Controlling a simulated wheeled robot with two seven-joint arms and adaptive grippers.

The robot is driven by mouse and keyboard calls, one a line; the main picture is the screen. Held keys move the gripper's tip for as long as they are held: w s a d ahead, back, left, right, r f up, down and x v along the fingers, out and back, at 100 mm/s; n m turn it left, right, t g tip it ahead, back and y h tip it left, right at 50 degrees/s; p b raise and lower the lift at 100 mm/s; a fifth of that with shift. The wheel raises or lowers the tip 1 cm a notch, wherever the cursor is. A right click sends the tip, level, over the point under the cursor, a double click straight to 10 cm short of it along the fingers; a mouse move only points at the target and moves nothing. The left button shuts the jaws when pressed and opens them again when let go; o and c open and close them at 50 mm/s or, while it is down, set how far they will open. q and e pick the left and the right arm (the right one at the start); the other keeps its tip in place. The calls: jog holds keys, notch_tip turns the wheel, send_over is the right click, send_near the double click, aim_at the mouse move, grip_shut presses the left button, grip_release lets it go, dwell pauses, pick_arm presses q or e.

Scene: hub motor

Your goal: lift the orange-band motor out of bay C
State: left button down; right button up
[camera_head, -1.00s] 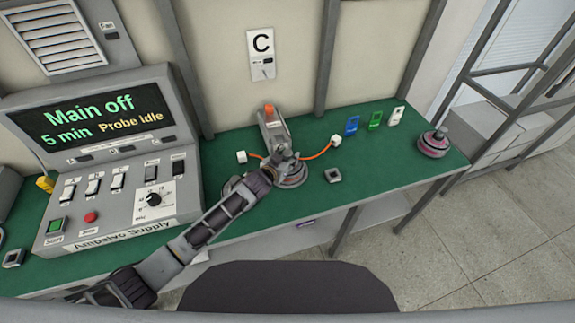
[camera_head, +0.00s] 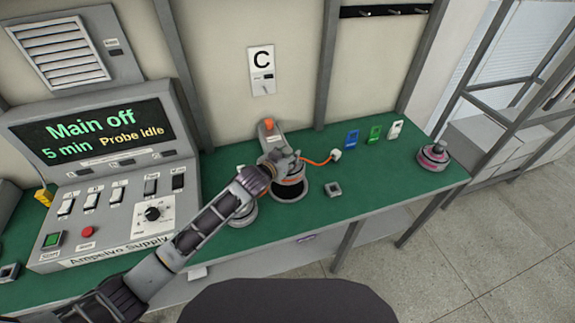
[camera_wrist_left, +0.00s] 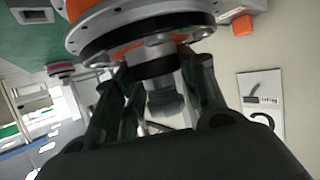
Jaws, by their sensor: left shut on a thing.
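The orange-band motor (camera_head: 290,178) is at bay C, below the sign marked C (camera_head: 262,60). It is raised above a dark round opening (camera_head: 290,192) in the bench, and an orange stripe shows on its side. My left gripper (camera_head: 285,160) is over the motor and shut on its top stub. The left wrist view shows the motor's silver bolted face (camera_wrist_left: 140,35) close up, with the stub between the fingers. My forearm hides part of the bay's left side. My right gripper is not in view.
A grey stand with an orange top (camera_head: 268,126) rises just behind the motor. An orange cable (camera_head: 318,161) ends at a white plug on the right. A pink-banded motor (camera_head: 433,156) sits at the bench's right end. The supply console (camera_head: 110,190) stands left.

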pick_arm(q)
notch_tip(320, 180, up, 10)
jog(key=shift+r, duration=0.1)
dwell(0.4)
dwell(0.4)
